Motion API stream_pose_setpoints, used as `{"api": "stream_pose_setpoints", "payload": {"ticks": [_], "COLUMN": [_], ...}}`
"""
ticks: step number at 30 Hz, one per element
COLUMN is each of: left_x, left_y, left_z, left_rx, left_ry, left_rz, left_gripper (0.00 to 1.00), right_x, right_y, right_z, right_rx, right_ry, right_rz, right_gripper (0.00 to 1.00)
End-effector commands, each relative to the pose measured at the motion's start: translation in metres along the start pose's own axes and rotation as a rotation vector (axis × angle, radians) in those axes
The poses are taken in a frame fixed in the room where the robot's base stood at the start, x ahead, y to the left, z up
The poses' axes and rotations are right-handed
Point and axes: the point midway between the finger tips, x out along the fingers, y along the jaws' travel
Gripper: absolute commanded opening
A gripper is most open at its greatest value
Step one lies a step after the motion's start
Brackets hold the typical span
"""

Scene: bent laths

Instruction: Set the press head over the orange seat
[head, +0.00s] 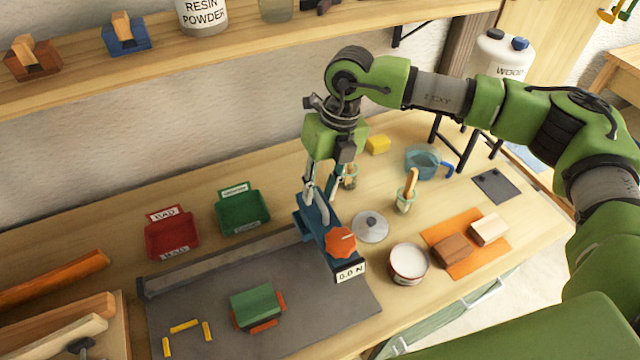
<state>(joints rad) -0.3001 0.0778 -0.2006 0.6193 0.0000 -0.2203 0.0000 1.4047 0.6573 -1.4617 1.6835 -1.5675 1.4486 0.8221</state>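The press head (318,233) is a blue body with an orange knob (340,241) and a label reading 0.0 N. My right gripper (321,192) comes down from above with its fingers closed around the press head's upper handle. The press head is over the right part of the grey mat (200,295); whether its underside touches anything is hidden. The orange seat (266,325) lies on the mat, left of and nearer than the press head. A green block (255,302) sits on it and covers most of it. My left gripper is not in view.
Yellow corner marks (184,326) lie on the mat left of the seat. A red bin (171,238) and a green bin (242,212) stand behind. A round lid (370,227), a white-topped tin (408,262) and an orange cloth (463,265) with blocks are to the right.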

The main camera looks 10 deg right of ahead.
Motion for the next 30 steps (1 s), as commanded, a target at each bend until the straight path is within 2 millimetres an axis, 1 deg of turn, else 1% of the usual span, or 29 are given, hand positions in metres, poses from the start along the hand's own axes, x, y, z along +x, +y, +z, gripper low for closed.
{"api": "stream_pose_setpoints", "payload": {"ticks": [7, 10, 17, 20, 23, 25, 29, 30], "left_x": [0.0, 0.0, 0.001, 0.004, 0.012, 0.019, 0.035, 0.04], "left_y": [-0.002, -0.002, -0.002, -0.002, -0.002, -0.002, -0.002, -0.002], "left_z": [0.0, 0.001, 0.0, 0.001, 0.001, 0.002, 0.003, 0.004], "left_rx": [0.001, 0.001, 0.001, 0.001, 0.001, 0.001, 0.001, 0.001], "left_ry": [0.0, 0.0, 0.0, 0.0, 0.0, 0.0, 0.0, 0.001], "left_rz": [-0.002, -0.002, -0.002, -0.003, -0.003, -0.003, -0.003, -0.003], "left_gripper": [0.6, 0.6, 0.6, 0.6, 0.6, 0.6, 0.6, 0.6], "right_x": [0.001, 0.001, 0.001, 0.003, 0.007, 0.011, 0.019, 0.022], "right_y": [0.0, 0.0, 0.001, 0.007, 0.021, 0.035, 0.068, 0.079], "right_z": [0.0, 0.0, 0.0, 0.0, 0.0, 0.0, -0.001, -0.001], "right_rx": [0.0, 0.0, -0.001, -0.004, -0.006, -0.008, -0.011, -0.01], "right_ry": [0.0, 0.0, 0.0, 0.0, -0.001, -0.002, -0.001, -0.001], "right_rz": [0.0, 0.001, 0.0, 0.001, 0.003, 0.005, 0.006, 0.006], "right_gripper": [0.26, 0.0, 0.0, 0.0, 0.0, 0.0, 0.0, 0.0]}}
